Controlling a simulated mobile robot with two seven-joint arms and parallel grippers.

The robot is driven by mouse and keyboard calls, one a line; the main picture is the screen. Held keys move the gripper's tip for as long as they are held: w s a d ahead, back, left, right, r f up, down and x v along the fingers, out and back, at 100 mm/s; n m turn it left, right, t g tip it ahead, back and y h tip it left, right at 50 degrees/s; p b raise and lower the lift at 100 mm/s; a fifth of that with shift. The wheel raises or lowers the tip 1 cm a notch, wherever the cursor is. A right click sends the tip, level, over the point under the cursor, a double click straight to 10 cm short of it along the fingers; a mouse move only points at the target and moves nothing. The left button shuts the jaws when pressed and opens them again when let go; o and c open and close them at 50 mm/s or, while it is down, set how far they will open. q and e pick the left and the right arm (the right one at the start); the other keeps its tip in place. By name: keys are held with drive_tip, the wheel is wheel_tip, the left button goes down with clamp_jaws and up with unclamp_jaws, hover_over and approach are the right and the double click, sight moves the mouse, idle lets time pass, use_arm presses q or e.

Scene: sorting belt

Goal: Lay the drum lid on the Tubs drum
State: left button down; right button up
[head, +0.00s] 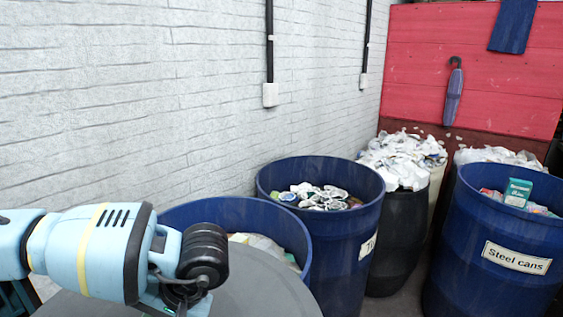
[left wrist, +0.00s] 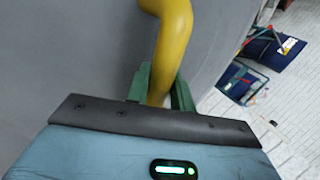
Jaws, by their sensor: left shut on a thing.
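The drum lid (head: 262,292) is a large grey disc at the bottom of the head view, in front of the nearest blue drum and partly covering it. In the left wrist view its grey face (left wrist: 70,50) fills the left, with a yellow handle (left wrist: 172,35). My left gripper (left wrist: 160,88) has its green fingers shut on that handle. The Tubs drum (head: 333,240) is blue and open, with several tubs inside near its top. Its label (head: 367,246) is partly turned away, with only its first letters showing. My right gripper is out of view.
A nearer blue drum (head: 215,207) stands left of the Tubs drum. A black drum (head: 396,235) heaped with white waste stands behind right. The Steel cans drum (head: 480,228) is at the right. A white brick wall (head: 130,90) runs along the left.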

use_arm(q)
drive_tip(key=shift+r, duration=0.15)
drive_tip(key=shift+s+r, duration=0.3)
drive_tip(key=shift+r, duration=0.35)
drive_tip(key=shift+s+r, duration=0.35)
drive_tip(key=shift+r, duration=0.35)
drive_tip(key=shift+s+r, duration=0.3)
drive_tip(key=shift+r, duration=0.35)
drive_tip(key=shift+w+f, duration=0.35)
drive_tip(key=shift+f, duration=0.35)
drive_tip(key=shift+w+f, duration=0.35)
drive_tip(key=shift+f, duration=0.3)
drive_tip(key=shift+w+f, duration=0.35)
drive_tip(key=shift+f, duration=0.35)
drive_tip(key=shift+s, duration=1.75)
drive_tip(key=shift+w, duration=0.2)
